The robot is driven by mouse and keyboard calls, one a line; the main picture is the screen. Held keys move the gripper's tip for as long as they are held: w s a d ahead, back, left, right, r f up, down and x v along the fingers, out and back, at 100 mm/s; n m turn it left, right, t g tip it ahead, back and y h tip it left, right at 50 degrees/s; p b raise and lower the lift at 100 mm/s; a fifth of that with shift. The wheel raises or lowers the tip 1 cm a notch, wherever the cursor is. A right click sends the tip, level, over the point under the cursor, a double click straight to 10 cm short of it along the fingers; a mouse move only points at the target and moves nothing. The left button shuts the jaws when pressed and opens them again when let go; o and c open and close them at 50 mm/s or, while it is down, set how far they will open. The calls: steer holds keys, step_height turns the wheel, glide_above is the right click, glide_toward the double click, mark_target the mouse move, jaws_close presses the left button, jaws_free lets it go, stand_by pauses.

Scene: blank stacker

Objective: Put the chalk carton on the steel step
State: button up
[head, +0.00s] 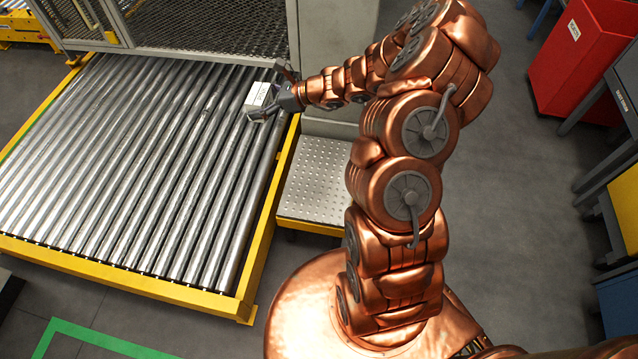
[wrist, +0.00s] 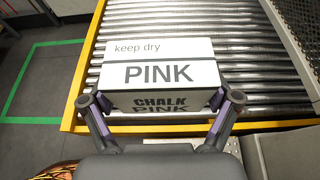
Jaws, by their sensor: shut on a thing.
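The chalk carton (wrist: 160,72) is a white box with a grey lower side, lettered "keep dry", "PINK" and "CHALK PINK" in the wrist view. It also shows as a small white box (head: 259,94) in the head view, over the roller bed near its right edge. My gripper (wrist: 163,103) is shut on the carton, with one finger at each side of it. It also shows in the head view (head: 272,100). The steel step (head: 316,178) is a dimpled metal plate to the right of the roller bed, below my gripper in the head view. I cannot tell whether the carton touches the rollers.
The roller bed (head: 130,160) has a raised yellow frame (head: 262,235) between it and the step. A mesh guard (head: 215,30) stands behind the rollers. A red bin (head: 582,58) and a dark bench stand at the right. The step's top is bare.

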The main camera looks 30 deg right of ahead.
steer(key=d+f+m+t+h+b, duration=0.1)
steer(key=d+f+b, duration=0.2)
steer(key=f+b, duration=0.5)
steer(key=w+d+f+m+t+h+b, duration=0.1)
steer(key=d+f+b, duration=0.3)
steer(key=f+b, duration=0.5)
steer(key=d+f+m+t+h+b, duration=0.1)
steer(key=f+b, duration=0.8)
steer(key=f, duration=1.3)
steer(key=shift+w+d+f+m+h, duration=0.15)
steer(key=shift+d+m+h, duration=0.2)
steer(key=shift+d, duration=0.3)
steer(key=shift+w+d+f+m+h, duration=0.15)
steer(key=shift+d+m+h, duration=0.15)
steer(key=shift+d, duration=0.35)
steer(key=shift+d+f, duration=0.2)
steer(key=shift+d, duration=0.3)
steer(key=b, duration=0.3)
glide_above(331, 157)
steer(key=shift+f, duration=0.65)
steer(key=shift+a+f+b, duration=0.1)
steer(key=shift+f+b, duration=0.95)
steer(key=shift+f, duration=0.65)
steer(key=shift+f, duration=0.2)
steer(key=o, duration=1)
steer(key=shift+s+r, duration=0.1)
